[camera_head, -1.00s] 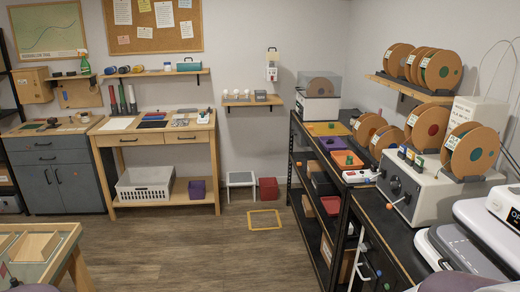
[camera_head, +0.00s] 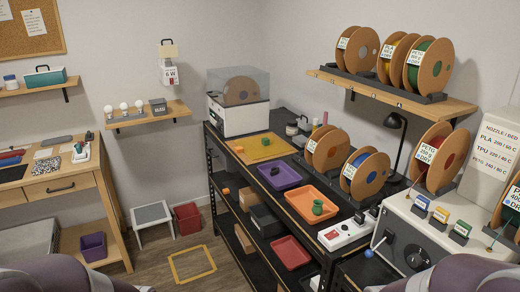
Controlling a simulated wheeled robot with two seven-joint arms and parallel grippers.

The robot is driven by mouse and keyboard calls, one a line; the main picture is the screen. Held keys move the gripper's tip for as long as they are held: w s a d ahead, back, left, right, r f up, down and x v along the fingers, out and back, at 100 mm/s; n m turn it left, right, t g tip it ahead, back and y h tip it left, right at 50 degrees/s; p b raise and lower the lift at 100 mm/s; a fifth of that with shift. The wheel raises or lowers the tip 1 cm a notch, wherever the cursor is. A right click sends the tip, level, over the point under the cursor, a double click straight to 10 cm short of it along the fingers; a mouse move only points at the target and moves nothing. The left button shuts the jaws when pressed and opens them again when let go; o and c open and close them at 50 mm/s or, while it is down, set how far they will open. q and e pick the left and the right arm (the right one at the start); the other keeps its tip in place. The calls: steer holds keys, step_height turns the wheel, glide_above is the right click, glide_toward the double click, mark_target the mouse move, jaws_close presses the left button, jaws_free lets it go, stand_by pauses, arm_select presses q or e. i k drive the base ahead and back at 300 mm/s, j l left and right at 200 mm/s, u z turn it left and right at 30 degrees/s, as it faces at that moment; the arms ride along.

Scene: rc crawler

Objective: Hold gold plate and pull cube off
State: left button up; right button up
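The gold plate (camera_head: 275,152) lies flat on the top of the black shelf unit, in front of a clear-topped white machine. A small orange cube (camera_head: 239,149) and a small green cube (camera_head: 265,141) sit on it, the orange one near its left edge. Neither gripper is in view. Only rounded parts of my own arms show at the bottom left and bottom right, well apart from the plate.
A purple tray (camera_head: 291,177) with a dark object and an orange tray (camera_head: 299,207) with a green object lie nearer on the same top. A white switch box (camera_head: 347,232) and spools (camera_head: 328,149) stand to the right. Floor with a yellow frame (camera_head: 193,264) is clear.

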mark_target(265, 142)
steer(key=i+j+z, duration=0.15)
steer(key=z, duration=0.25)
steer(key=i+j+z, duration=0.35)
steer(key=j+z, duration=0.2)
steer(key=z, duration=0.2)
steer(key=i+j+z, duration=0.15)
steer(key=j+z, duration=0.25)
